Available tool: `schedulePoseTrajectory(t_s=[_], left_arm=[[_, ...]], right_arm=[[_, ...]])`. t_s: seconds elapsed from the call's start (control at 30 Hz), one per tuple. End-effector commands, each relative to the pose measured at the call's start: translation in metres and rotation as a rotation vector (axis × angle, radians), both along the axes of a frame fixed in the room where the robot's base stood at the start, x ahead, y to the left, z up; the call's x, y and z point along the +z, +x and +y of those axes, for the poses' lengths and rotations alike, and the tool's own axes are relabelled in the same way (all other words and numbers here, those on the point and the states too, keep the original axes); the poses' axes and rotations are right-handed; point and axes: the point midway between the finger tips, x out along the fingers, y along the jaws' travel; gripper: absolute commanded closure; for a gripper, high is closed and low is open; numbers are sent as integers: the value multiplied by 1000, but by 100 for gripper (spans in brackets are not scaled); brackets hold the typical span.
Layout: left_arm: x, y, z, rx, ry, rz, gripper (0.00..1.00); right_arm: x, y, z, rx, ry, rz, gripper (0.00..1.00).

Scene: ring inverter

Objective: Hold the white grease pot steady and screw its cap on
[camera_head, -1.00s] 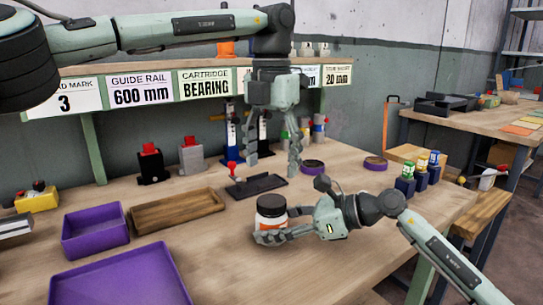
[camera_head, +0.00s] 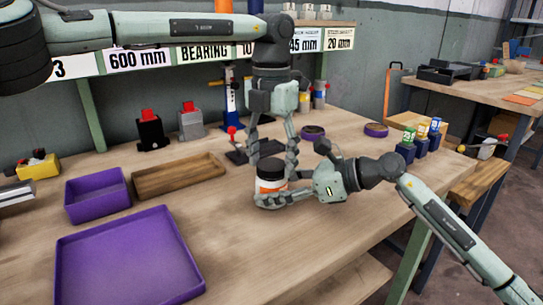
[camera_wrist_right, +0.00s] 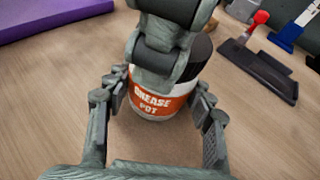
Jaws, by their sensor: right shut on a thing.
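The white grease pot (camera_head: 270,186) with an orange label stands upright on the bench. Its dark cap (camera_head: 270,168) sits on top; whether it is threaded cannot be seen. My right gripper (camera_head: 272,199) is shut on the pot low down, from the right. The right wrist view shows its fingers on both sides of the pot (camera_wrist_right: 152,107), with part of the cap (camera_wrist_right: 198,62) visible. My left gripper (camera_head: 273,160) points straight down over the pot. Its fingers are apart, one on each side of the cap, and contact is unclear. One left finger hides part of the pot in the wrist view.
A large purple tray (camera_head: 128,215), a smaller purple bin (camera_head: 97,207) and a wooden tray (camera_head: 178,182) lie left of the pot. A black stand (camera_head: 236,157) is behind it. Small coloured-top blocks (camera_head: 406,150) stand at the right. The bench in front is clear.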

Motion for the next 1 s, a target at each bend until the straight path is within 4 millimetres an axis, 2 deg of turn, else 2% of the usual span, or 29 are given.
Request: schedulePoseTrajectory(t_s=[0.03,0.33,0.53,0.57,0.6,0.73,1.0], left_arm=[[0,0,0,0,0,0,49],[0,0,0,0,0,0,86],[0,0,0,-7,0,0,86],[0,0,0,-7,0,0,48],[0,0,0,-7,0,0,43],[0,0,0,-7,0,0,27],[1,0,0,-7,0,0,27]], right_arm=[[-1,0,0,0,-1,0,100],[-1,0,0,0,-1,0,100],[-1,0,0,0,-1,0,100],[0,0,0,0,-1,0,100],[0,0,0,0,-1,0,100],[0,0,0,0,-1,0,100],[-1,0,0,0,-1,0,100]])
